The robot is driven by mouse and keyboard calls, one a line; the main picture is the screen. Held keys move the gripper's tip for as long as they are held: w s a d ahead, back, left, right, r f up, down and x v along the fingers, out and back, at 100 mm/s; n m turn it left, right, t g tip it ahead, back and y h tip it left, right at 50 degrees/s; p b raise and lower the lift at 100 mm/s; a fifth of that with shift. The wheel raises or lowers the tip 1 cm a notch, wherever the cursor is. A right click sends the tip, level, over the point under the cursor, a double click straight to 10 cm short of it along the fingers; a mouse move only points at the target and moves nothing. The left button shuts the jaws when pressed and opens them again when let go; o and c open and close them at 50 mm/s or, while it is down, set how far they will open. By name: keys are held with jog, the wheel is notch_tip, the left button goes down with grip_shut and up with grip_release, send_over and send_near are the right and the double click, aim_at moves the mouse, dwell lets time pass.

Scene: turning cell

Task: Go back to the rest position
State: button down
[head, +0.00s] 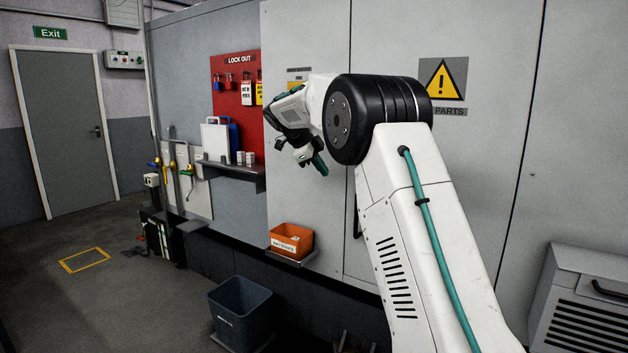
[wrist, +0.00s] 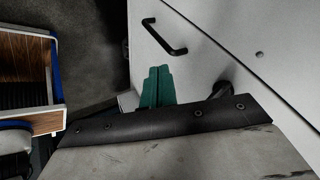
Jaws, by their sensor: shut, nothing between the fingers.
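My gripper (head: 319,165) is raised in front of the grey cabinet wall (head: 305,40) in the head view, with its green fingers pointing down and to the right. In the wrist view the two green fingers of my gripper (wrist: 159,70) lie side by side, shut, with nothing held between them. My white arm with its black joint fills the middle of the head view and hides part of the wall. No rest position is marked in either view.
A red lock-out board (head: 237,112) and a small shelf (head: 234,173) are left of my gripper. An orange bin (head: 290,240) and a dark floor bin (head: 240,312) are below. A black handle (wrist: 165,38) is near the fingers. Open floor (head: 120,295) lies left.

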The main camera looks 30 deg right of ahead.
jog(key=shift+a+r, duration=0.1)
jog(key=s+a+f+n+y, duration=0.1)
jog(key=s+a+f+n, duration=0.2)
jog(key=f+n, duration=0.45)
jog(key=s+a+n+y, duration=0.2)
jog(key=s+a+n, duration=0.4)
jog(key=s, duration=0.9)
jog(key=s+a+f+n+t+y, duration=0.1)
jog(key=s+a+n, duration=0.6)
jog(key=s, duration=0.8)
jog(key=s+a+f+n+y, duration=0.1)
jog(key=s+a+n+y, duration=0.2)
jog(key=s+a+n, duration=0.4)
jog(key=s+a, duration=0.1)
jog(key=s, duration=0.7)
jog(key=shift+s+f+t, duration=0.15)
jog(key=shift+s+t, duration=0.05)
jog(key=shift+t, duration=0.1)
